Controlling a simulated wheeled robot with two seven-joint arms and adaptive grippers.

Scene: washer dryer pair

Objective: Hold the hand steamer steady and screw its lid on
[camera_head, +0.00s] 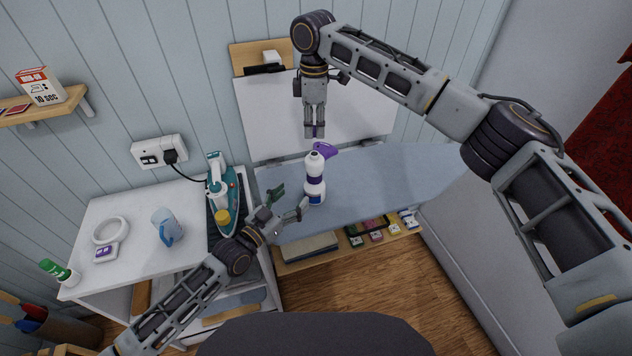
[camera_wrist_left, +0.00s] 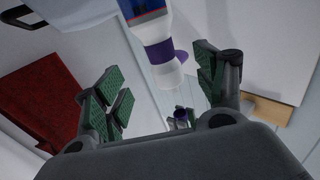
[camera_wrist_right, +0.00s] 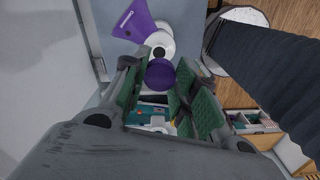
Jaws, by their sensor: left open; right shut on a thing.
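The hand steamer (camera_head: 314,189), a white bottle with a purple band and purple nozzle (camera_head: 326,150), stands upright on the grey-blue ironing board. Its dark top opening shows in the right wrist view (camera_wrist_right: 159,52). My left gripper (camera_head: 290,200) is open just left of the steamer, fingers pointing towards it. In the left wrist view the steamer (camera_wrist_left: 160,52) appears ahead, between and beyond the fingers, not gripped. My right gripper (camera_head: 314,134) is shut on the round purple lid (camera_wrist_right: 160,74), pointing down above the steamer. The lid is apart from the bottle in the head view.
A teal-and-white iron (camera_head: 232,195) stands left of the left gripper on the white counter (camera_head: 110,205), with a blue cup (camera_head: 166,226). A shelf below the board (camera_head: 400,175) holds several small boxes (camera_head: 376,236). The board's right part is clear.

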